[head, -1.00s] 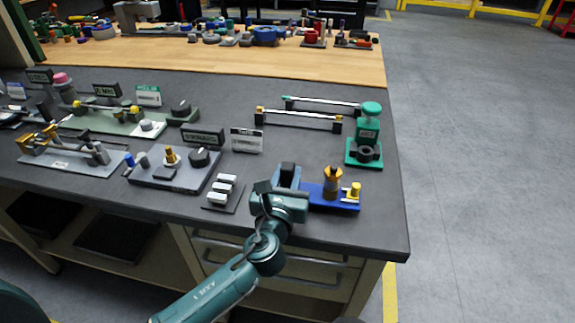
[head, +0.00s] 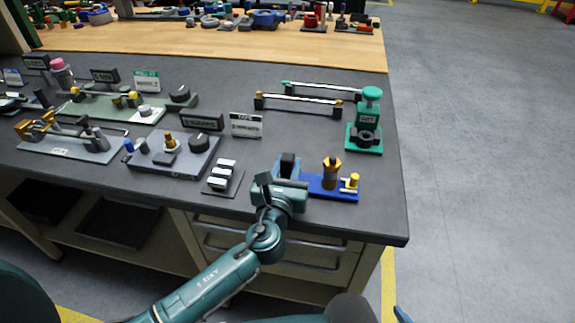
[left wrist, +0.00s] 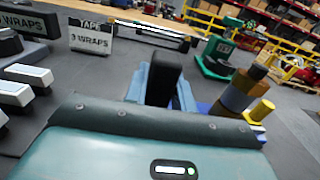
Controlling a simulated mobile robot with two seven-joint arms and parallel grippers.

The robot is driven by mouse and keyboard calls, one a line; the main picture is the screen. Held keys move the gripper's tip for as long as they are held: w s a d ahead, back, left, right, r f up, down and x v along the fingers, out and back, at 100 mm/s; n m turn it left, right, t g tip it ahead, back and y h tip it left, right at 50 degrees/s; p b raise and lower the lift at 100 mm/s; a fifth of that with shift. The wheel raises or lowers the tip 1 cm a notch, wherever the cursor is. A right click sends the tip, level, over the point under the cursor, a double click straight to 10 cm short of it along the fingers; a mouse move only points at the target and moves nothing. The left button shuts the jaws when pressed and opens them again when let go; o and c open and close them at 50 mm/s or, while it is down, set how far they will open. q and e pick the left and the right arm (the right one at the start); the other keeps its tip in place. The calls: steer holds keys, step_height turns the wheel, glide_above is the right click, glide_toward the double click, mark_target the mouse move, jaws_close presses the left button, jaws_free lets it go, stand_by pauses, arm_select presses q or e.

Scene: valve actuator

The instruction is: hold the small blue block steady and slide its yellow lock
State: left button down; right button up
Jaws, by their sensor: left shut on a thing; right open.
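The small blue block (head: 325,189) is a low blue base near the front right edge of the bench. A dark upright part (head: 288,163) is at its left end. A brown and gold cylinder (head: 332,172) stands on it, and a yellow lock piece (head: 351,182) is at its right end. My left gripper (head: 290,171) is at the left end, its blue-grey fingers shut on the dark upright part, which also shows in the left wrist view (left wrist: 164,78). The gripper hides part of the base. My right gripper is not in view.
A green press-like fixture (head: 366,125) stands behind the block at the right. Two bar handles (head: 300,103) lie behind. White blocks on a dark plate (head: 221,178) are to the left. The bench's right edge is close; dark surface between these is free.

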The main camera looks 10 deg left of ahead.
arm_select(q)
steer(key=shift+f, duration=0.35)
stand_by(0.7)
steer(key=shift+f, duration=0.1)
steer(key=shift+r, duration=0.4)
stand_by(1.7)
steer(key=c, duration=1.1)
jaws_free()
steer(key=shift+f, duration=0.1)
steer(key=s, duration=1.2)
